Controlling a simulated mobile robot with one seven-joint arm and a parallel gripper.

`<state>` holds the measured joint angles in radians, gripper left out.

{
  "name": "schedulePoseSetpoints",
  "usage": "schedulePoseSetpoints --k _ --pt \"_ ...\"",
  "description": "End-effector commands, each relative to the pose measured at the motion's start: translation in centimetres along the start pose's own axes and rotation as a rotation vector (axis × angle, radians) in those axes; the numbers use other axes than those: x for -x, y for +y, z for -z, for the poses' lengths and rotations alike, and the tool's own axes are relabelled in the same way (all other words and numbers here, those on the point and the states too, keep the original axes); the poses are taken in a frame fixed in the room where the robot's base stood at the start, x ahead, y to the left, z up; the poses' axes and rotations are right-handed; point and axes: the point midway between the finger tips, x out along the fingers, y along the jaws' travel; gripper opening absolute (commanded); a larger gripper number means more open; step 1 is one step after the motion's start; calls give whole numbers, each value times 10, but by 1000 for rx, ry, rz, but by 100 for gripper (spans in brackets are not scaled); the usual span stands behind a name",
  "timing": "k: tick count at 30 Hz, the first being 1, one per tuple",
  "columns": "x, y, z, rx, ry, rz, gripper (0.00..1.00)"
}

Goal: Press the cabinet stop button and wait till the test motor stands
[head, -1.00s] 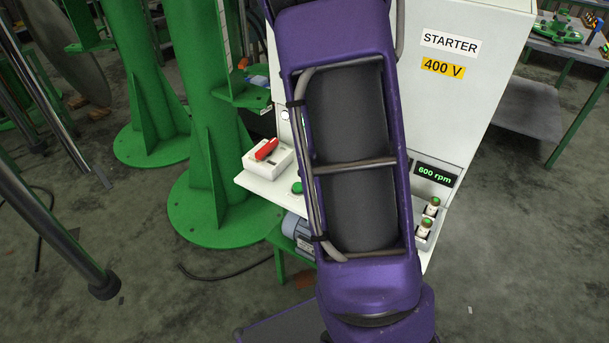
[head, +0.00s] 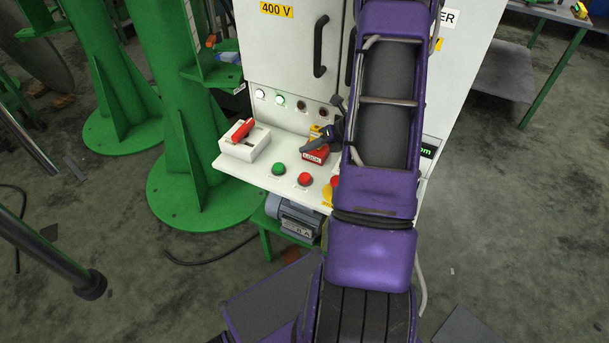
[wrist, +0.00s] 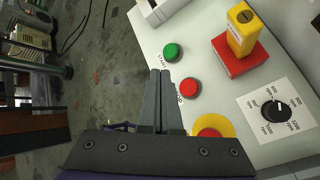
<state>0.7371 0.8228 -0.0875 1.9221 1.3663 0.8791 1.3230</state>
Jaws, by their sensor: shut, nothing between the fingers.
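The white starter cabinet (head: 290,55) has a control shelf with a green button (head: 278,168) and a red button (head: 305,179). My gripper (head: 304,147) is shut and empty above this shelf, pointing left. In the wrist view its fingertips (wrist: 160,72) appear just left of the red button (wrist: 190,88) and below the green button (wrist: 172,52); contact cannot be told. A red mushroom button on yellow (wrist: 211,128) lies nearer my gripper. A blue-grey motor (head: 293,218) sits under the shelf; whether it turns cannot be seen. The rpm display (head: 428,151) is mostly hidden by my arm.
A red block with a yellow part (wrist: 237,50) stands near the buttons, beside a black dial (wrist: 276,111). A white box with a red handle (head: 243,138) stands on the shelf's left end. Green columns (head: 165,90) stand left.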

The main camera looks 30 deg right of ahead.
Motion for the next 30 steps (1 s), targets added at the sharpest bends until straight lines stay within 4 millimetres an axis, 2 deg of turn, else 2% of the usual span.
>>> schedulePoseSetpoints --k 11,24,30 --pt "-10 -7 8 2 3 0 0" --pt "-54 -39 39 4 2 0 0" --pt "-62 -45 45 4 2 0 0"
